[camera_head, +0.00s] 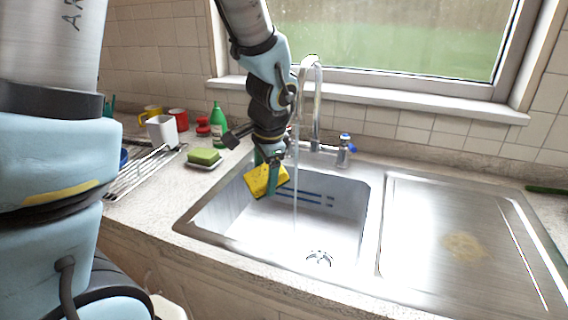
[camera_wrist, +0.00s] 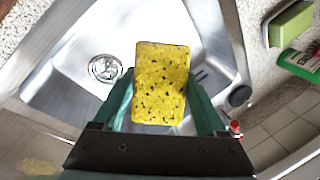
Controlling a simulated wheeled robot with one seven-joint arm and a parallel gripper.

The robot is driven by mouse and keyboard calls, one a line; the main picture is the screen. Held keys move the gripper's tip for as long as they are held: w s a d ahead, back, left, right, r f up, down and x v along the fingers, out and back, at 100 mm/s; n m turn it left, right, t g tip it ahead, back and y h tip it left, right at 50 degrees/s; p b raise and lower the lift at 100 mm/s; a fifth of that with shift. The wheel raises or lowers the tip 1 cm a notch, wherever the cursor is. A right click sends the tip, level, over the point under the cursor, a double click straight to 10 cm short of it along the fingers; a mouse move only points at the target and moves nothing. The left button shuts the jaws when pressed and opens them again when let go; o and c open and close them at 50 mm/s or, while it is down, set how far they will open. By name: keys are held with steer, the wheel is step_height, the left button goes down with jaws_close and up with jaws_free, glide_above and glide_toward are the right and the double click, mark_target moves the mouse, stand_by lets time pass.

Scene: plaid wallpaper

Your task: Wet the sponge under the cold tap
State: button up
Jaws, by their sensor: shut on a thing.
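My gripper (camera_head: 268,174) is shut on the yellow sponge (camera_head: 258,182) and holds it over the left part of the sink basin (camera_head: 330,222). In the wrist view the dark-speckled sponge (camera_wrist: 160,85) sits between the two green fingers. The chrome spout (camera_head: 317,100) arches over the basin. A thin stream of water (camera_head: 295,190) falls from it, just right of the sponge in the head view; I cannot tell whether they touch. The blue-marked tap (camera_head: 344,150) stands right of the spout. A red-marked tap (camera_wrist: 235,128) shows in the wrist view.
A green sponge (camera_head: 204,156) on a dish and a green bottle (camera_head: 219,126) stand left of the sink. A window is behind.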

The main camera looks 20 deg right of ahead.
stand_by(0.4)
steer(key=shift+s+a+r+p, duration=0.6)
steer(key=shift+s+a+r, duration=0.1)
steer(key=shift+a+r, duration=0.25)
steer(key=shift+s+a+r+p, duration=0.65)
steer(key=shift+a+r, duration=0.2)
steer(key=shift+r, duration=0.15)
steer(key=shift+s+a, duration=0.15)
steer(key=shift+s, duration=0.05)
